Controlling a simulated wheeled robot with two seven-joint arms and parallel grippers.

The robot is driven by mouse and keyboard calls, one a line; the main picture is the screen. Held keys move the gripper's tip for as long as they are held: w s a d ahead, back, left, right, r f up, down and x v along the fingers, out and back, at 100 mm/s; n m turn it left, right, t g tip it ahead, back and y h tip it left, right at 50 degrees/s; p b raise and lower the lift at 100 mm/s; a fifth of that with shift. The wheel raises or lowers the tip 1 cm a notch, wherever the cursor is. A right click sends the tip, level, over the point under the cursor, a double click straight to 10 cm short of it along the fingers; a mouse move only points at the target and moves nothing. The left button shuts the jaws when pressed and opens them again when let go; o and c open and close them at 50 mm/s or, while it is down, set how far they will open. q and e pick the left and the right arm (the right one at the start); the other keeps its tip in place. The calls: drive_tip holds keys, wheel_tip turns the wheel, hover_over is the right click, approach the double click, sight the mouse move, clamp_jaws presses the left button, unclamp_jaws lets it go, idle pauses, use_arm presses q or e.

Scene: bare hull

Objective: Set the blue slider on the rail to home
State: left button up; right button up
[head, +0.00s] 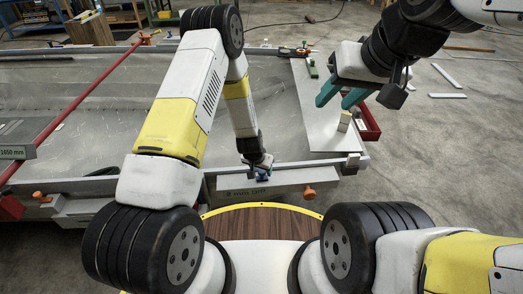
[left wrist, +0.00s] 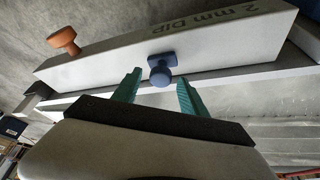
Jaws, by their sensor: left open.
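The blue slider (left wrist: 162,68) is a small rounded knob on a flat blue plate, on the face of a pale rail (left wrist: 225,42) in the left wrist view. It also shows small in the head view (head: 263,177), partly hidden by my gripper. My left gripper (left wrist: 159,82) is open, its teal fingertips on either side of the knob and just short of it or level with it; I cannot tell if they touch. My right gripper (head: 334,103) is open and empty, raised over the panel's right end. I cannot make out a home mark.
An orange knob (head: 309,192) sits on the same rail, right of the slider in the head view. A red bar (head: 80,105) crosses the grey hull panel at left. A red bin (head: 369,125) and a small pale block (head: 344,121) are at right.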

use_arm(q)
drive_tip(key=shift+w+f, duration=0.1)
drive_tip(key=shift+f, duration=0.1)
drive_tip(key=shift+c, duration=0.4)
clamp_jaws()
idle(1.0)
